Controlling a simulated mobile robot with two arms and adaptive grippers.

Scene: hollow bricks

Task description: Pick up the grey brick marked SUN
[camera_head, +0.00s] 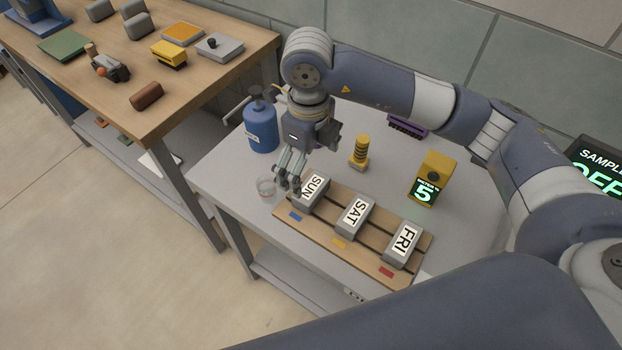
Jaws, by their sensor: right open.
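The grey brick marked SUN (313,189) lies at the left end of a wooden rack (335,251) on the grey table. The grey bricks marked SAT (356,215) and FRI (404,243) lie to its right on the same rack. My right gripper (289,187) is open, with its fingers pointing down at the left end of the SUN brick. The fingers overlap the brick's left edge in the picture, and I cannot tell whether they touch it. My left gripper is not in view.
A yellow-black post (359,151) and a yellow device showing 5 (430,178) stand behind the rack. A wooden bench (196,88) is at the left.

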